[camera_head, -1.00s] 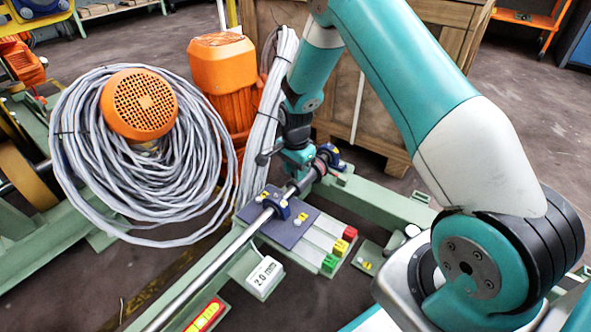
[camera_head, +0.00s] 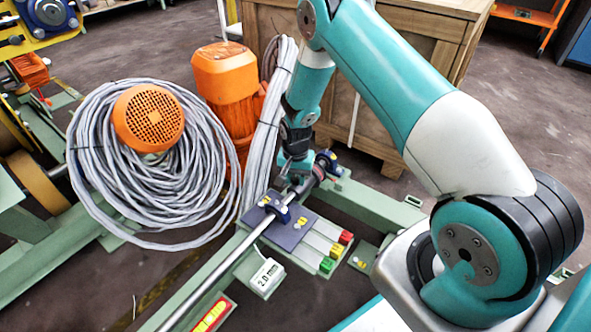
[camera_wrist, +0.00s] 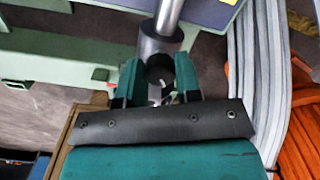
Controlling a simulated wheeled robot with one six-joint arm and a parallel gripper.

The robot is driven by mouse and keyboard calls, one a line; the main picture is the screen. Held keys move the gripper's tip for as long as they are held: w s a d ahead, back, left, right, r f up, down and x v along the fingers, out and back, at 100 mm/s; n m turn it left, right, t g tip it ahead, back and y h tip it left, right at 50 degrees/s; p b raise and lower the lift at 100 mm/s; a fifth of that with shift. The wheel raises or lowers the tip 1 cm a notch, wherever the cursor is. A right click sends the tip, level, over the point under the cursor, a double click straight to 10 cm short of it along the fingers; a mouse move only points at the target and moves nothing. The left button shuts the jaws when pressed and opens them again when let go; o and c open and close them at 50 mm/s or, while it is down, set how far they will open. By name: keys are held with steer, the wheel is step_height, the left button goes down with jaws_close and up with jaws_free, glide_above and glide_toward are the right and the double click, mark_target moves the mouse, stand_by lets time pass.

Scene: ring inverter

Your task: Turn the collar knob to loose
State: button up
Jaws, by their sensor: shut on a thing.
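My gripper (camera_wrist: 160,80) shows in the wrist view with its two green fingers shut on a dark round knob (camera_wrist: 160,66). The knob sits just below a grey collar (camera_wrist: 160,42) at the end of a bright steel shaft (camera_wrist: 169,14). In the head view my gripper (camera_head: 290,180) is at the far end of the long shaft (camera_head: 235,255), left of a blue bearing block (camera_head: 325,160). The knob is hidden there by my wrist. Any loose or tight marking on the knob cannot be read.
A second blue bearing block (camera_head: 276,208) carries the shaft on a dark plate. Red (camera_head: 345,237), yellow and green blocks lie right of it. A display (camera_head: 266,277) reads 2.0 mm. A grey cable coil (camera_head: 95,185), orange motor (camera_head: 225,72) and wooden crate (camera_head: 385,60) stand close behind.

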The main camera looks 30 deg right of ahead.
steer(key=n+p, duration=0.3)
steer(key=n, duration=0.1)
steer(key=shift+r+n, duration=0.15)
steer(key=shift+n, duration=0.25)
steer(key=n+p, duration=0.2)
steer(key=n, duration=0.2)
steer(key=shift+d, duration=0.1)
steer(key=n+p, duration=0.2)
steer(key=n, duration=0.3)
steer(key=shift+n+p, duration=0.45)
steer(key=shift+n, duration=1.35)
steer(key=o, duration=0.9)
